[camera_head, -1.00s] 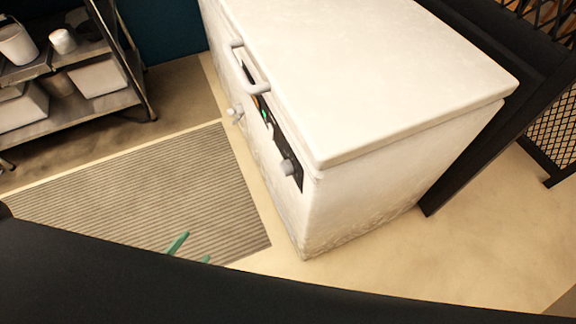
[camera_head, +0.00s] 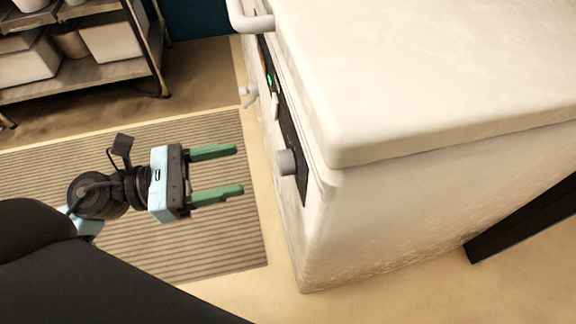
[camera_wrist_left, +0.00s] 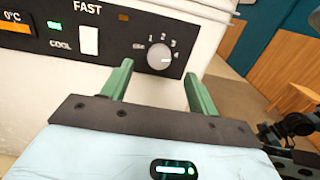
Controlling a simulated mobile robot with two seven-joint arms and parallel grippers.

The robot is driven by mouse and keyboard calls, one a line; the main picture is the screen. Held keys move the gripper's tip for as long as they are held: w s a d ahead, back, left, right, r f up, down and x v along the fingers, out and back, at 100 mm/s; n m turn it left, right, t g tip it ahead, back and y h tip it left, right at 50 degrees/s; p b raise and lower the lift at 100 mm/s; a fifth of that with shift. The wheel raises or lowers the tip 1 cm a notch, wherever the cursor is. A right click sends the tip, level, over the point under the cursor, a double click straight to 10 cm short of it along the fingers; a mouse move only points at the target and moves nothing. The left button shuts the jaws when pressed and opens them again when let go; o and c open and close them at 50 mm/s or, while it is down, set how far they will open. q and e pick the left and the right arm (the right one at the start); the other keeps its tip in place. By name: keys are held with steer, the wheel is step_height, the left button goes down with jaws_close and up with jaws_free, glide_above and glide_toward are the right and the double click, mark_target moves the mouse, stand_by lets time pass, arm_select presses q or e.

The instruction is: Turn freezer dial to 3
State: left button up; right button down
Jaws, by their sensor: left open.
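The white chest freezer (camera_head: 400,200) stands at the right, with a black control panel (camera_head: 292,140) on its front. The grey round freezer dial (camera_head: 286,162) sticks out near the panel's near end. In the left wrist view the dial (camera_wrist_left: 159,55) has numbers around it and a pale mark on its right side; I cannot tell exactly which number it points at. My left gripper (camera_head: 241,170) is open and empty, its green fingers pointing at the dial from a short gap away. In the wrist view the dial lies between the fingertips (camera_wrist_left: 158,74). My right gripper is out of view.
A white switch (camera_wrist_left: 88,40) and a green light (camera_wrist_left: 55,25) sit left of the dial. The freezer handle (camera_head: 250,18) sticks out farther along. A grey ribbed mat (camera_head: 220,240) covers the floor in front. A metal shelf (camera_head: 90,75) stands at the back left.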

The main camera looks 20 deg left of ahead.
mark_target(277, 164)
arm_select(q)
steer(key=shift+w+d+f+m+g, duration=0.15)
steer(key=shift+w+f+m+g, duration=0.15)
steer(key=shift+m, duration=0.5)
steer(key=shift+d, duration=0.1)
steer(key=shift+p+x, duration=0.35)
steer(key=shift+x, duration=3.4)
steer(key=c, duration=1)
